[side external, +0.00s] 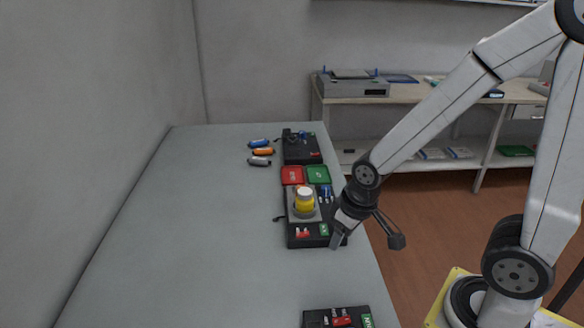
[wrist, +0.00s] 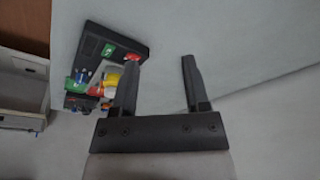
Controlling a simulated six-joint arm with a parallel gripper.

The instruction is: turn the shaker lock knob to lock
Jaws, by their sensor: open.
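A black shaker-like unit (side external: 291,241) stands near the table's right edge, with a yellow bottle with a pale cap (side external: 304,201) on its grey plate. A small red part (side external: 302,233) beside a green label (side external: 324,229) sits at its near end; I cannot tell if this is the lock knob. My gripper (side external: 338,238) is open and empty, just right of that end. In the wrist view the open fingers (wrist: 161,62) have bare table between them. The unit (wrist: 95,42) lies left of them, with its green label (wrist: 107,50) showing and the bottle (wrist: 113,80) partly hidden.
Another black box with a red part (side external: 342,321) and green label is cut off at the bottom. Red and green trays (side external: 293,175) and a further black box (side external: 302,152) stand behind the unit. Small cartridges (side external: 261,152) lie back left. The table's left side is clear.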

